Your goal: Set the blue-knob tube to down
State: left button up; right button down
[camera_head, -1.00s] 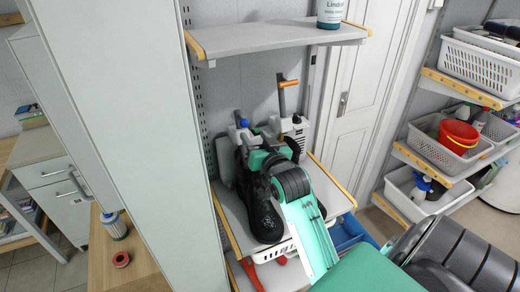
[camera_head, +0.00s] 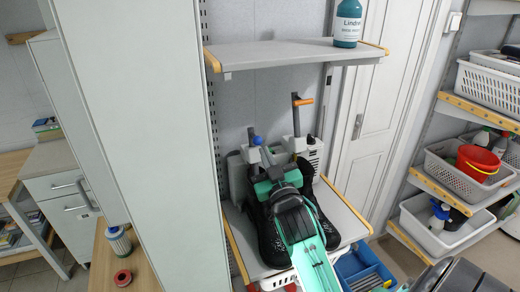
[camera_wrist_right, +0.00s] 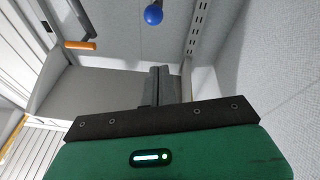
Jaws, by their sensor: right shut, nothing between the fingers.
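The blue knob (camera_head: 257,140) sits on a dark tube (camera_head: 251,132) that stands upright at the left of the shelf unit's lower shelf. The blue knob (camera_wrist_right: 153,14) also shows at the top of the right wrist view, beyond the fingers and apart from them. My right gripper (camera_head: 265,157) is just below and in front of the knob in the head view. Its fingers (camera_wrist_right: 164,74) are shut and empty. The gripper and forearm hide the lower part of the tube. My left gripper is not in view.
A second tube with an orange handle (camera_head: 304,101) stands to the right of the blue knob. Dark speckled items (camera_head: 266,238) lie on the lower shelf. An upper shelf (camera_head: 290,55) with a bottle (camera_head: 348,24) overhangs behind. A tall pale panel (camera_head: 135,150) bounds the left.

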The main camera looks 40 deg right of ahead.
notch_tip(320, 180, up, 4)
jog(key=n+p, duration=0.1)
jog(key=p, duration=0.4)
send_over(258, 139)
jog(key=a, duration=0.2)
jog(key=shift+t, duration=0.3)
jog(key=f, duration=0.1)
jog(key=s+f, duration=0.1)
jog(key=d+f, duration=0.1)
jog(key=shift+s+f+p, duration=0.15)
jog(key=shift+f+p, duration=0.2)
jog(key=shift+f, duration=0.25)
